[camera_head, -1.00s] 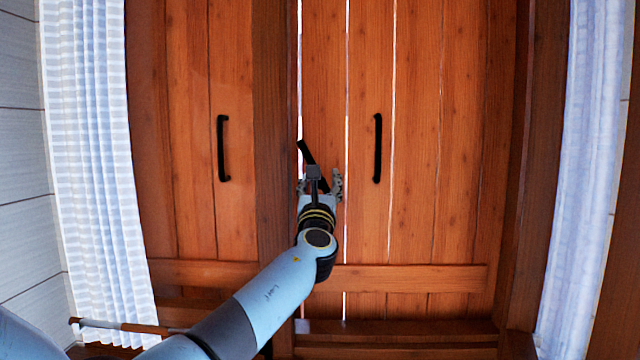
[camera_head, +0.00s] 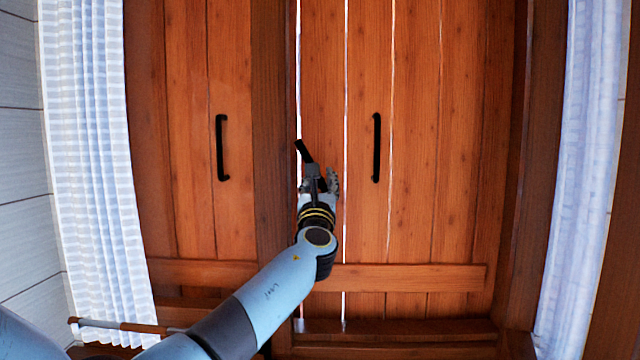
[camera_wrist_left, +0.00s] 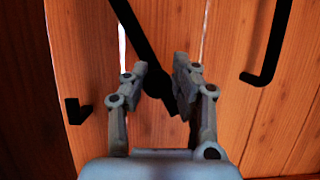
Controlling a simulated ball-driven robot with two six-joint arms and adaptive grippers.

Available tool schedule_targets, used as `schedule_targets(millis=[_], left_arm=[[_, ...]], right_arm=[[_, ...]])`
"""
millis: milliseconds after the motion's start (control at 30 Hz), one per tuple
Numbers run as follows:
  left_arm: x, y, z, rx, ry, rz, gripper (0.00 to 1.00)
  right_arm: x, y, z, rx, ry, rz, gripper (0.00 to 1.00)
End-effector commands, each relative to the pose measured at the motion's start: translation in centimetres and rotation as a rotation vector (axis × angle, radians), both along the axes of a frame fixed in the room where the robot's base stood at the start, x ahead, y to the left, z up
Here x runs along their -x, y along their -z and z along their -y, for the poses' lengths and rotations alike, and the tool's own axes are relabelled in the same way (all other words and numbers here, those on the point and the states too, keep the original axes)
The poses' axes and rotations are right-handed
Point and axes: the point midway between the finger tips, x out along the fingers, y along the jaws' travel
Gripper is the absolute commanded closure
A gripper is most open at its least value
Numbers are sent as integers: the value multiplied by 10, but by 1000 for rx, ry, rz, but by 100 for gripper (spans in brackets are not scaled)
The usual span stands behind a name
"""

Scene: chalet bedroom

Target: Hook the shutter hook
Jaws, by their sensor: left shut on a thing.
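The shutter hook (camera_head: 303,150) is a black bar on the wooden shutters (camera_head: 420,220), tilted with its free upper end to the left. In the left wrist view the hook (camera_wrist_left: 133,28) runs down between my fingers to a round black part. My left gripper (camera_head: 320,182) is shut on the hook near its lower part; its fingers also show in the wrist view (camera_wrist_left: 160,68). A small black L-shaped catch (camera_wrist_left: 76,112) sits on the wood left of the fingers, apart from the hook. The catch is hidden in the head view. My right gripper is out of view.
Black handles stand on the left shutter (camera_head: 221,148) and right shutter (camera_head: 377,148); the right one is near my fingers in the wrist view (camera_wrist_left: 272,45). White curtains hang at left (camera_head: 95,170) and right (camera_head: 590,170). A wooden ledge (camera_head: 400,330) runs below.

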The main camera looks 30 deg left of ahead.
Motion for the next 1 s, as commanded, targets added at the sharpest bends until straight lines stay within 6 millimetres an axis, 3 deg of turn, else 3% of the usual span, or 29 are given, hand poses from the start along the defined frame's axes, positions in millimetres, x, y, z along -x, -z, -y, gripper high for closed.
schedule_targets(millis=[367, 1000], left_arm=[[4, 15, -6, 150, -7, 82, 100], [11, 39, -18, 654, -9, 381, 100]], right_arm=[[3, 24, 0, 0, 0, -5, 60], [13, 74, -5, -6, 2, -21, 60]])
